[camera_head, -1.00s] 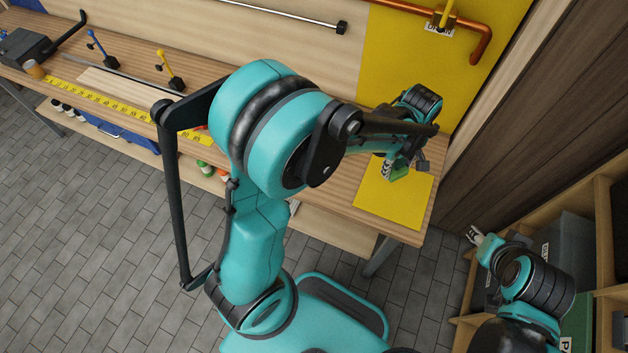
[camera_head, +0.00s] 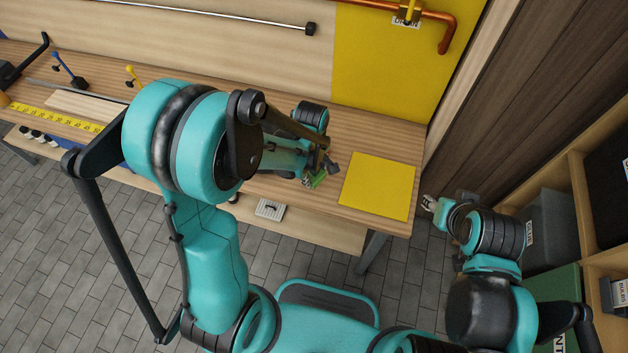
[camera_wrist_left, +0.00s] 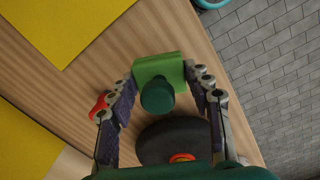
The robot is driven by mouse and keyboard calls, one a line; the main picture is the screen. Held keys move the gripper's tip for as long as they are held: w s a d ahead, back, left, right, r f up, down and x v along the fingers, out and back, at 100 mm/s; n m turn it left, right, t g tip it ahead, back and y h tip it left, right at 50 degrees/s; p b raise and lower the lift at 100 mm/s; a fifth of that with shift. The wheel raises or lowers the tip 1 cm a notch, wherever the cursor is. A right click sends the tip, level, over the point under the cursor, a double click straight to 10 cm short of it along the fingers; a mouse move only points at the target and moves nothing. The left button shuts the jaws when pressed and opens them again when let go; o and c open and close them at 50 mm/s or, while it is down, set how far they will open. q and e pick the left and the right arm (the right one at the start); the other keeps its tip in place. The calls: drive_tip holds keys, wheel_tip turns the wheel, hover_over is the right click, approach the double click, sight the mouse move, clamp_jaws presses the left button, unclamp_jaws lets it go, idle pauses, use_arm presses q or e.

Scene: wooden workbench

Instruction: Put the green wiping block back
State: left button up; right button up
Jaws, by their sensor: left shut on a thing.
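The green wiping block (camera_wrist_left: 158,68) has a round darker green knob. My left gripper (camera_wrist_left: 160,85) is shut on it, one finger on each side, in the left wrist view. In the head view, the left gripper (camera_head: 311,180) is over the workbench (camera_head: 265,190), left of the yellow square mat (camera_head: 378,187), with the green block (camera_head: 320,179) just showing at its tip. I cannot tell whether the block touches the bench. My right gripper (camera_head: 430,204) is off the bench's right end, and its fingers appear apart.
A dark round object with a red and yellow mark (camera_wrist_left: 178,146) lies under my left gripper. A red object (camera_wrist_left: 100,106) shows by its left finger. Shelves with bins (camera_head: 545,230) stand at the right. The yellow mat is bare.

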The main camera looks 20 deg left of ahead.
sight(314, 180)
use_arm(q)
wheel_tip(314, 180, down, 4)
drive_tip(key=shift+f+b, duration=0.1)
drive_tip(key=shift+b, duration=0.75)
drive_tip(key=o, duration=1.1)
